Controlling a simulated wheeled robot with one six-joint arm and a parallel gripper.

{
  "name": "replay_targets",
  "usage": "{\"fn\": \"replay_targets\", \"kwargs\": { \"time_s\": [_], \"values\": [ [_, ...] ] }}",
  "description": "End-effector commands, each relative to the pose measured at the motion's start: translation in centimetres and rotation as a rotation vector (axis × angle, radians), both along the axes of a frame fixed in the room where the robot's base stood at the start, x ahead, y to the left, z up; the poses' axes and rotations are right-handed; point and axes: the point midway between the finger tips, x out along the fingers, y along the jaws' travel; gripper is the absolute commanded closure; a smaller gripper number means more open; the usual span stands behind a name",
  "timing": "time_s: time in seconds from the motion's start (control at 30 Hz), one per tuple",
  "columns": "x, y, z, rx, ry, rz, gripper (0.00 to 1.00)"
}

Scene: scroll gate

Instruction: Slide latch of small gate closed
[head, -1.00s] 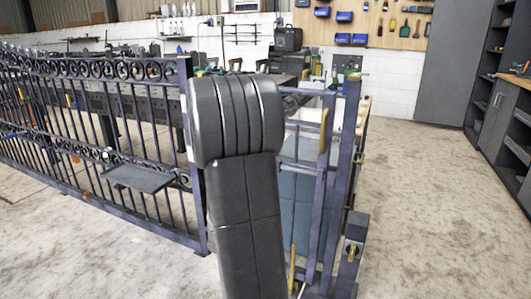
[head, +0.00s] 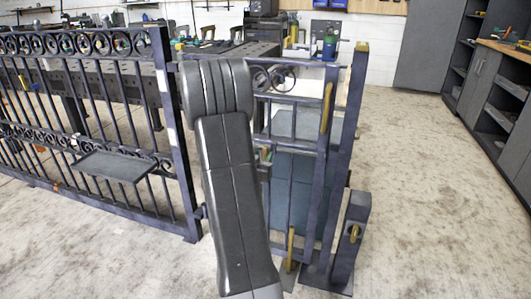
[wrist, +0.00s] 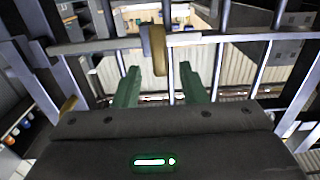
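The small gate (head: 322,165) is a dark metal frame with scrolls at its top, standing beside a post (head: 347,130) in the head view. A long brass handle (head: 327,108) is upright on its right side. In the wrist view, a brass latch handle (wrist: 159,52) hangs on a pale horizontal rod (wrist: 95,46) across dark bars. My gripper (wrist: 160,78) has two green fingers spread apart, with the brass handle just beyond and between their tips. I see no clear contact. In the head view, my arm covers most of the gripper and part of the gate.
A large scroll fence (head: 160,110) with a small shelf (head: 112,166) stands at the left. A short post (head: 350,240) with a brass fitting is at the right front. Workbenches stand behind. The concrete floor (head: 430,190) to the right is clear, up to shelving.

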Motion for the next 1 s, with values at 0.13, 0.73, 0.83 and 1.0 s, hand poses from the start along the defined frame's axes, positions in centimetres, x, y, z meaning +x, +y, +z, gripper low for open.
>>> {"fn": "replay_targets", "kwargs": {
  "time_s": [0.13, 0.73, 0.83, 1.0],
  "values": [
    [2.3, -0.8, -0.2, 0.002, 0.000, -0.002, 0.62],
    [4.1, -1.3, 0.0, 0.000, 0.001, 0.001, 0.80],
    [4.0, -1.3, 0.0, 0.000, 0.001, 0.001, 0.99],
    [4.0, -1.3, 0.0, 0.000, 0.001, 0.001, 1.00]
  ]
}}
